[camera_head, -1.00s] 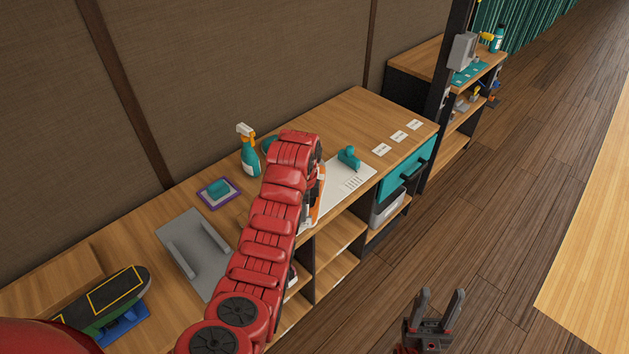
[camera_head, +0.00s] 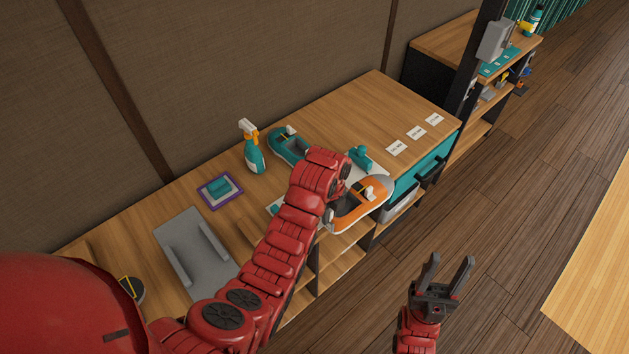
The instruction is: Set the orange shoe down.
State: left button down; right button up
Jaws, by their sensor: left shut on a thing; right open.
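A teal shoe (camera_head: 289,145) stands farther back on the counter, behind my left wrist. My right gripper (camera_head: 447,268) is open and empty over the floor, in front of the counter.
A spray bottle (camera_head: 252,148), a purple-edged tray (camera_head: 219,190) with a teal block, and a grey holder (camera_head: 193,250) stand on the counter's left part. A teal tool (camera_head: 361,157) lies behind the orange shoe. White cards (camera_head: 416,133) lie at right; the back right is clear.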

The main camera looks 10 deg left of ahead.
pick_arm(q)
jog(key=w+a+f+b, duration=0.1)
jog(key=a, duration=0.3)
jog(key=w+a+f, duration=0.1)
jog(key=w+a, duration=0.1)
jog(key=a, duration=0.3)
jog(key=w+a+f+b, duration=0.1)
jog(key=w+a+f, duration=0.1)
jog(key=a, duration=0.3)
jog(key=shift+w+b, duration=0.25)
jog(key=shift+b, duration=0.05)
jog(key=shift+f, duration=0.4)
jog(key=shift+f+b, duration=0.2)
jog(key=shift+b, duration=0.15)
jog(key=c, duration=0.8)
grip_release()
jog(key=shift+r, duration=0.1)
jog(key=shift+c, duration=0.2)
jog(key=shift+o, duration=0.2)
jog(key=shift+s, duration=0.1)
